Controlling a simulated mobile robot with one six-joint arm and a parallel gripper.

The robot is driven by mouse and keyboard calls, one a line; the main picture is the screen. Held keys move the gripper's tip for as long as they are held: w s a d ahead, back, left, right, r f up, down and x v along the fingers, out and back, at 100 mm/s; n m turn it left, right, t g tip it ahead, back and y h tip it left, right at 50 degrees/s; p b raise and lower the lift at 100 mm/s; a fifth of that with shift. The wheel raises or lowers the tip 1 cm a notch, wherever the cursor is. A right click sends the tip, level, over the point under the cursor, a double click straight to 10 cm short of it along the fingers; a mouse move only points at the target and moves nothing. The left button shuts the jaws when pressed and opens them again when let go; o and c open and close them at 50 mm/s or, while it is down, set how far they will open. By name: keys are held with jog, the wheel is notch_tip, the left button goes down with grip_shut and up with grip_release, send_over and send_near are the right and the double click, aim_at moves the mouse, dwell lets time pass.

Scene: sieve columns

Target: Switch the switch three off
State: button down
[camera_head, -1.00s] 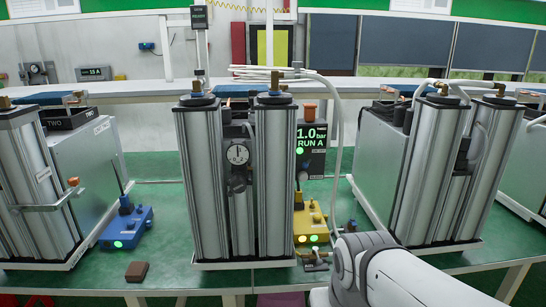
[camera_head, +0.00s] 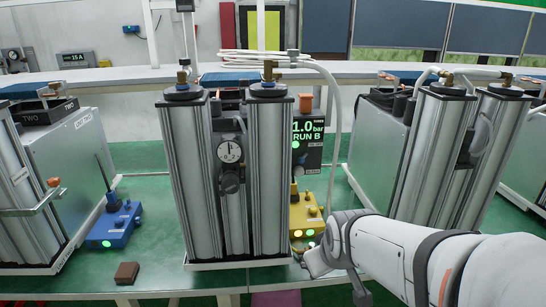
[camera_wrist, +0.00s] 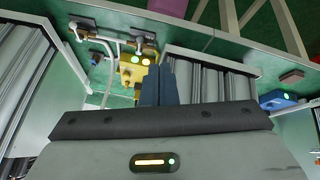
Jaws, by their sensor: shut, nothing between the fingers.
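The yellow switch box (camera_head: 306,212) stands on the green bench, just right of the middle pair of metal columns (camera_head: 228,180). In the wrist view the box (camera_wrist: 130,74) appears upside down, with both lamps lit. My gripper (camera_wrist: 159,72) shows there with its dark fingers together and empty, overlapping the box's right edge in the picture. I cannot tell whether they touch it. In the head view my arm comes from the right, and the fingers cannot be made out.
A black display (camera_head: 308,140) behind the box reads 1.0 bar, RUN B. A blue switch box (camera_head: 115,225) with a green lamp stands left, near the unit marked TWO. Another column pair (camera_head: 440,170) stands right. A brown block (camera_head: 126,273) lies near the front edge.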

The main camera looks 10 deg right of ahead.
jog(key=w+r+n+t+p, duration=0.1)
jog(key=w+r+n+t, duration=0.2)
jog(key=w, duration=0.3)
jog(key=w+r+n+t+y+p, duration=0.1)
jog(key=w+r+n+t+p, duration=0.1)
jog(key=w+r+n+t, duration=0.1)
jog(key=w+r+n+t+y+p, duration=0.1)
jog(key=w+r+n+t+p, duration=0.1)
jog(key=w+n+t, duration=0.3)
jog(key=shift+w+a+r+n, duration=0.5)
jog(key=shift+w+n, duration=0.6)
jog(key=shift+w, duration=0.95)
jog(key=shift+d, duration=0.1)
jog(key=p, duration=0.4)
send_near(304, 157)
jog(key=w+a, duration=0.4)
jog(key=shift+w+f, duration=0.4)
jog(key=shift+w, duration=0.35)
jog(key=shift+a, duration=0.15)
jog(key=shift+f+b, duration=0.1)
jog(key=shift+b, duration=0.25)
